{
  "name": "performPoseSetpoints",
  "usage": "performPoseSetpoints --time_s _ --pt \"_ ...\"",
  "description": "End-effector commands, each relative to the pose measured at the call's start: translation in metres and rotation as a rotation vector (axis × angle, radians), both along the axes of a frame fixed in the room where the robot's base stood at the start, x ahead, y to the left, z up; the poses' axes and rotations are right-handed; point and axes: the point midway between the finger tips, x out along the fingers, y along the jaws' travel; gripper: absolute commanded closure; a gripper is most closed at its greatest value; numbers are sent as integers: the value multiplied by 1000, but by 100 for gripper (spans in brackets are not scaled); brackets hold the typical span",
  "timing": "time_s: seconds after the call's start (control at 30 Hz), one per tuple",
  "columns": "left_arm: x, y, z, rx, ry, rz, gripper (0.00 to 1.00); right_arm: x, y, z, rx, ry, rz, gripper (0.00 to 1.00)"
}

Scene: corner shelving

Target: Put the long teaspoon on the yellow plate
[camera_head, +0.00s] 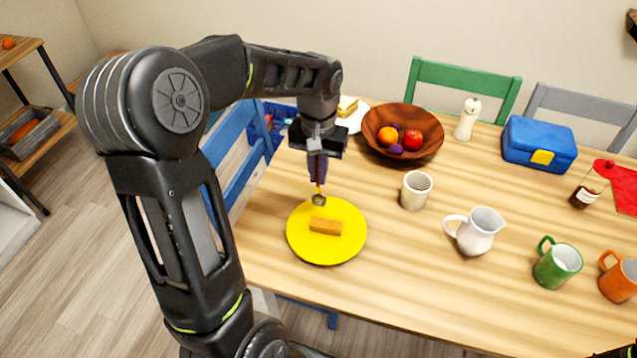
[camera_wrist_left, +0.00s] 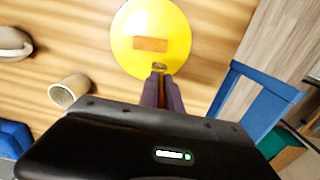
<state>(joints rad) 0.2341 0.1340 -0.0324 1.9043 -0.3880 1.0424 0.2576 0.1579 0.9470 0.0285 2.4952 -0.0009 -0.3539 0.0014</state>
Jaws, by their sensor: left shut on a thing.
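The yellow plate (camera_head: 318,250) lies on the wooden table with a brown rectangular bar (camera_head: 325,227) on it. My left gripper (camera_head: 318,182) points down above the far edge of the plate. It is shut on the long teaspoon (camera_head: 319,199), whose bowl hangs downward over the plate's far rim. Most of the handle is hidden between the fingers. I cannot tell whether the spoon touches the plate. In the left wrist view the plate (camera_wrist_left: 128,62) lies beyond the closed fingers (camera_wrist_left: 162,90), with the spoon's end (camera_wrist_left: 159,67) over it. My right gripper is not in view.
A beige cup (camera_head: 415,190), a white jug (camera_head: 474,231) and a green mug (camera_head: 557,264) stand right of the plate. A wooden fruit bowl (camera_head: 427,122) and a blue lunchbox (camera_head: 539,143) are farther back. A blue chair (camera_head: 236,150) stands at the left edge.

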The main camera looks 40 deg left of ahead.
Motion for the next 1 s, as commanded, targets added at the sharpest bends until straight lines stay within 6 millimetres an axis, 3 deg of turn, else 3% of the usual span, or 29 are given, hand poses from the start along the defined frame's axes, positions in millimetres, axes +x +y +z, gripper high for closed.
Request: performPoseSetpoints --time_s 0.17,0.4,0.8,0.83,1.0 --pt "-1 0 -7 -1 2 0 100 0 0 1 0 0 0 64" --pt "-1 0 -36 -1 2 -1 100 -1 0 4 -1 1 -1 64" --pt "0 0 -42 0 0 -1 100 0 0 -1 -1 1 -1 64" --pt "0 0 -40 0 0 0 89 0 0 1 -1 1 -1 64" --pt "0 0 -40 0 0 -1 75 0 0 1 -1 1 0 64"
